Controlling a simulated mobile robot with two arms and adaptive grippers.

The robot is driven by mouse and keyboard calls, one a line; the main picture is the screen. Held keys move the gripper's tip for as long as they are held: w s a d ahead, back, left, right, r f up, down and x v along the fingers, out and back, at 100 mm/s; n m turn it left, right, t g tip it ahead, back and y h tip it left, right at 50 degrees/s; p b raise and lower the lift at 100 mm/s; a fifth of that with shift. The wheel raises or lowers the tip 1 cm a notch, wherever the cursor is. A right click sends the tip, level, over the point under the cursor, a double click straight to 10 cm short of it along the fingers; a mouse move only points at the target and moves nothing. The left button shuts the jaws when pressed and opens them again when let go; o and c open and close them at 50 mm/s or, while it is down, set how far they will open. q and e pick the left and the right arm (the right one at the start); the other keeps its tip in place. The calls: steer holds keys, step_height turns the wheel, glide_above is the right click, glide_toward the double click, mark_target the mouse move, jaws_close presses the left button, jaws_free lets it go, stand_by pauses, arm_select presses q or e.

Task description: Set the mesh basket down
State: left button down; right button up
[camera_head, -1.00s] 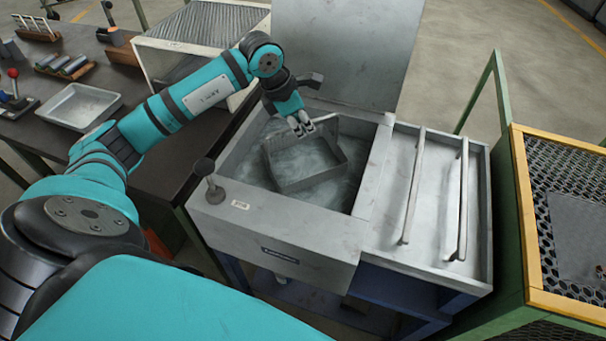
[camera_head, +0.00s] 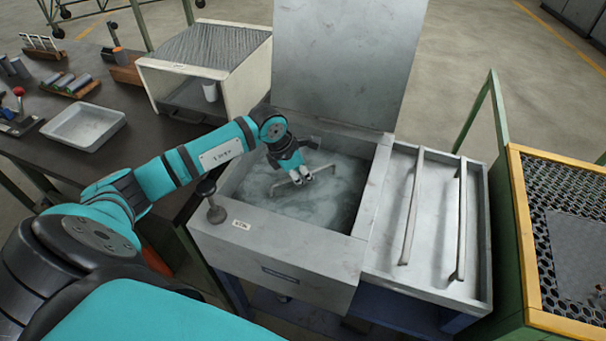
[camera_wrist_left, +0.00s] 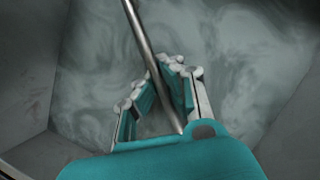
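The mesh basket sits down in the tank (camera_head: 375,185), its body hidden under cloudy grey liquid. Its thin metal handle (camera_head: 320,168) shows at the surface. In the left wrist view the handle rod (camera_wrist_left: 143,42) runs between the fingers. My left gripper (camera_head: 301,176) reaches down into the tank from the upper left, its fingers closed around the handle; it also shows in the left wrist view (camera_wrist_left: 170,85). Whether the basket touches the tank floor cannot be seen. My right gripper is out of view.
A drain shelf with two rails (camera_head: 410,205) adjoins the tank on the right. The raised lid (camera_head: 345,60) stands behind. A knob (camera_head: 208,190) stands at the front-left rim. A yellow-framed mesh table (camera_head: 530,250) is at right; a bench with a tray (camera_head: 85,125) is at left.

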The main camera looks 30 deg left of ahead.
arm_select(q)
steer(key=c, duration=1.5)
jaws_free()
steer(key=b+v, duration=0.1)
steer(key=v, duration=1.1)
steer(key=shift+d+r, duration=0.1)
